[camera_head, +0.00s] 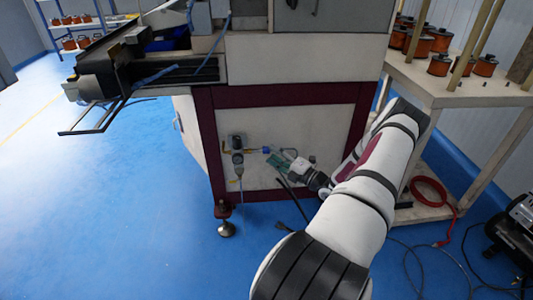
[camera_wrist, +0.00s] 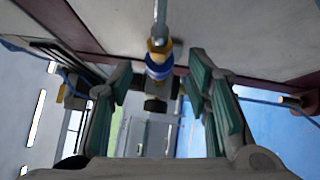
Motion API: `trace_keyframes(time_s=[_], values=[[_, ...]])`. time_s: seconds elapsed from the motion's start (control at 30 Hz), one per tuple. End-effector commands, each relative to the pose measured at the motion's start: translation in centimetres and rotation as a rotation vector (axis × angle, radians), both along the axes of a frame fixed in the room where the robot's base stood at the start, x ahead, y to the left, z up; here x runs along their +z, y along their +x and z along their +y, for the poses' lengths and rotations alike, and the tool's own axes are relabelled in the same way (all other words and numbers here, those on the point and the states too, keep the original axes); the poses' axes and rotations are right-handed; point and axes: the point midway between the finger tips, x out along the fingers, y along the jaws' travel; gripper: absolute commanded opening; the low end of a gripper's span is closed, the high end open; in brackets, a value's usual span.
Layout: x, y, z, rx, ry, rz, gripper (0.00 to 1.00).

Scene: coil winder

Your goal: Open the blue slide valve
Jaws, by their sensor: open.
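The blue slide valve (camera_wrist: 158,68) is a small blue ring beside a brass fitting (camera_wrist: 158,47) on a thin air pipe. In the head view the valve (camera_head: 266,150) shows as a small blue and brass spot on the machine's lower front panel, right of the air regulator (camera_head: 237,155). My gripper (camera_wrist: 159,82) is open. Its green-padded fingers stand on either side of the valve line in the wrist view, with gaps on both sides. In the head view my gripper (camera_head: 276,160) is just right of and below the valve. I cannot tell the exact depth between them.
The white machine panel (camera_head: 290,125) has a dark red frame (camera_head: 212,135) around it. A shelf (camera_head: 450,92) with copper coils stands at the right. The blue floor (camera_head: 150,220) at left is clear.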

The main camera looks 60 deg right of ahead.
Motion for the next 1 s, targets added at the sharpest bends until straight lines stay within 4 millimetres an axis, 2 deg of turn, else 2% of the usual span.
trace_keyframes(time_s=[0.1, 0.23, 0.63, 0.67, 0.83, 0.87, 1.0], values=[[0.1, 1.9, -0.1, 0.002, -0.002, -0.001, 0.45], [0.3, 3.3, -0.2, 0.001, -0.001, 0.0, 0.45], [0.5, 4.0, -0.3, 0.0, -0.001, 0.0, 0.45], [0.5, 4.0, -0.3, 0.0, -0.001, 0.0, 0.42], [0.5, 4.0, -0.3, 0.0, -0.001, 0.0, 0.04], [0.5, 4.0, -0.3, 0.0, -0.001, 0.0, 0.0], [0.5, 4.0, -0.3, 0.0, 0.0, 0.0, 0.0]])
